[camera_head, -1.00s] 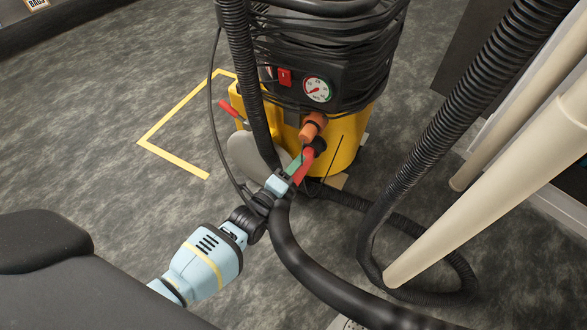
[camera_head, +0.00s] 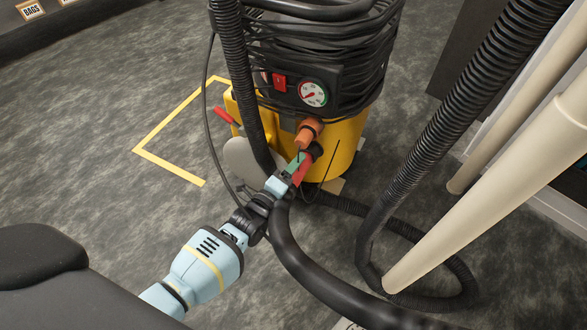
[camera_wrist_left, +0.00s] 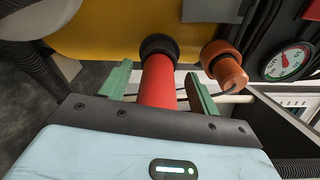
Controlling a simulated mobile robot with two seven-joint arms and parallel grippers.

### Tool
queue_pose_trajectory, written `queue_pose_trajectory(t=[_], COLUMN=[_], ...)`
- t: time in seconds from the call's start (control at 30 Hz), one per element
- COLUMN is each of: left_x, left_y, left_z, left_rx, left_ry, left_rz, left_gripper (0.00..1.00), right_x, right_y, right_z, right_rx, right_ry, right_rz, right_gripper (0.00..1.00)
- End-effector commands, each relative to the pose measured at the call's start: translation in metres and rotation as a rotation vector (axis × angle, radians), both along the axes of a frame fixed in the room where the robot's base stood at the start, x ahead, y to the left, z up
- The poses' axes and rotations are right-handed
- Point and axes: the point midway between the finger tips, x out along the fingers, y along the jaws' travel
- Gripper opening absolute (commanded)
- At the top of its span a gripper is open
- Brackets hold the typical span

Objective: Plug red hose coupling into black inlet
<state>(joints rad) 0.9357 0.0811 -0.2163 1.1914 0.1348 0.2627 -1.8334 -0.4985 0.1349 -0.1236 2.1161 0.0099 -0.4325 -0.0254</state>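The red hose coupling (camera_head: 304,168) is at the end of a thick black hose (camera_head: 300,255), low at the front of the yellow extractor (camera_head: 345,140). It points up at the black inlet (camera_head: 318,150). In the left wrist view the coupling (camera_wrist_left: 158,82) meets the black ring of the inlet (camera_wrist_left: 158,46), with no gap visible between them. My left gripper (camera_head: 294,168) is around the coupling. In the wrist view its green fingers (camera_wrist_left: 158,88) stand on both sides of the coupling, with a gap on each side. My right gripper is not in view.
An orange fitting (camera_head: 308,132) sits just above the inlet, close to my left fingers. A ribbed black hose (camera_head: 245,90) hangs at the left of the extractor. A beige pipe (camera_head: 490,195) and another ribbed hose (camera_head: 440,140) stand at the right. Open floor lies left.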

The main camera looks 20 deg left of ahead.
Motion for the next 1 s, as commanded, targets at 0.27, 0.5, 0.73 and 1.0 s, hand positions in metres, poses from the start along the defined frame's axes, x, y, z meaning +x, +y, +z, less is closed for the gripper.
queue_pose_trajectory(t=[0.27, 0.5, 0.73, 1.0], left_x=[-0.005, -0.038, -0.068, -0.077], left_y=[0.001, 0.007, 0.012, 0.013], left_z=[0.0, 0.003, 0.003, 0.002], left_rx=[0.0, 0.0, 0.0, 0.0], left_ry=[0.002, 0.002, 0.0, -0.001], left_rz=[-0.001, 0.0, 0.0, 0.0], left_gripper=[0.62, 0.62, 0.62, 0.62], right_x=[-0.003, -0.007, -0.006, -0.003], right_y=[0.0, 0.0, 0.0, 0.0], right_z=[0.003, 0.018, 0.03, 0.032], right_rx=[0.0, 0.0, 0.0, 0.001], right_ry=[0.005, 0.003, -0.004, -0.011], right_rz=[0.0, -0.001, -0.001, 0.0], right_gripper=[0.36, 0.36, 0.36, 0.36])
